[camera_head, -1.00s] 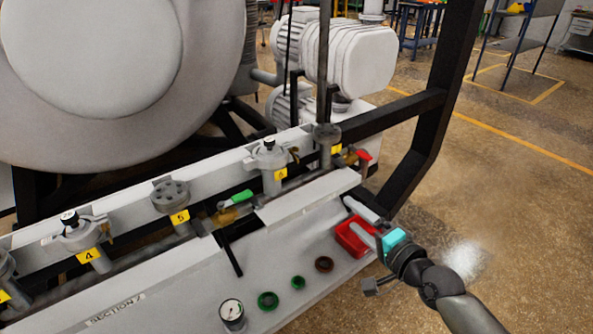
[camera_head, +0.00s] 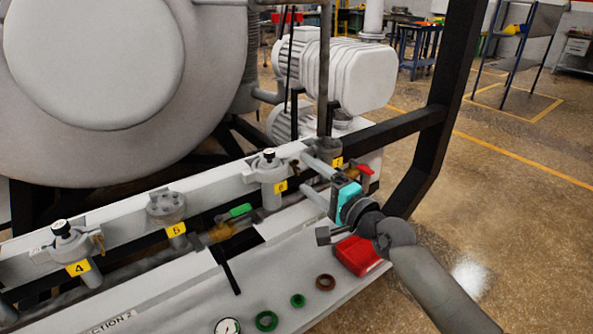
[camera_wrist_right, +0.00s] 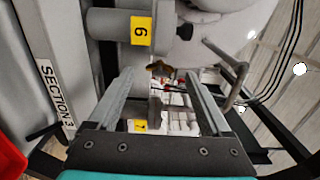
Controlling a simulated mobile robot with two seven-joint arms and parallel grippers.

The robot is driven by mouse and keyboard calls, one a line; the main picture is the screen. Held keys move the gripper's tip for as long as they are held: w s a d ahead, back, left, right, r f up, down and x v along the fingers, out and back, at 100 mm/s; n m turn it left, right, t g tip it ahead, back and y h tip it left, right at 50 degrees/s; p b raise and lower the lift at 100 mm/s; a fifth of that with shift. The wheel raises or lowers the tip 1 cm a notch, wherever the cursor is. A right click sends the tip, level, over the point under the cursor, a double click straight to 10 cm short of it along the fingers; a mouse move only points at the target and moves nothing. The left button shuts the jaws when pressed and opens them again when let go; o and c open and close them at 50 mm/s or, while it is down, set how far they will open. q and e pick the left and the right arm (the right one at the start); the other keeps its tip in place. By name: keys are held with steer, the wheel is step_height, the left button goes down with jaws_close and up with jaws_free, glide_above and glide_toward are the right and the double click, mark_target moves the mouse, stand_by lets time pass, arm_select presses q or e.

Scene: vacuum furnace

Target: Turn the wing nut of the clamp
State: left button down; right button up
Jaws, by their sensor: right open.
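The brass-coloured wing nut (camera_wrist_right: 158,68) of the clamp shows in the right wrist view, just beyond the fingertips and roughly between them. It belongs to the fitting with the yellow 6 label (camera_head: 280,187); in the head view the nut is too small to make out clearly beside the fingertips. My right gripper (camera_head: 304,173) is open and empty, its two fingers pointing left toward that fitting. In the wrist view the open gripper (camera_wrist_right: 160,76) has one finger on each side of the nut, with no contact visible. My left gripper is not in view.
A red box (camera_head: 358,255) sits on the panel below my right gripper. A green-handled valve (camera_head: 240,211) and a red-handled valve (camera_head: 366,170) flank the fitting. A black frame post (camera_head: 440,110) stands to the right. Open floor lies beyond it.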

mark_target(299, 169)
steer(key=b+x, duration=0.1)
steer(key=x, duration=0.2)
steer(key=shift+w+a, duration=0.2)
steer(key=shift+w, duration=0.1)
steer(key=shift+w+a, duration=0.3)
steer(key=shift+w, duration=0.1)
steer(key=shift+w+a, duration=0.1)
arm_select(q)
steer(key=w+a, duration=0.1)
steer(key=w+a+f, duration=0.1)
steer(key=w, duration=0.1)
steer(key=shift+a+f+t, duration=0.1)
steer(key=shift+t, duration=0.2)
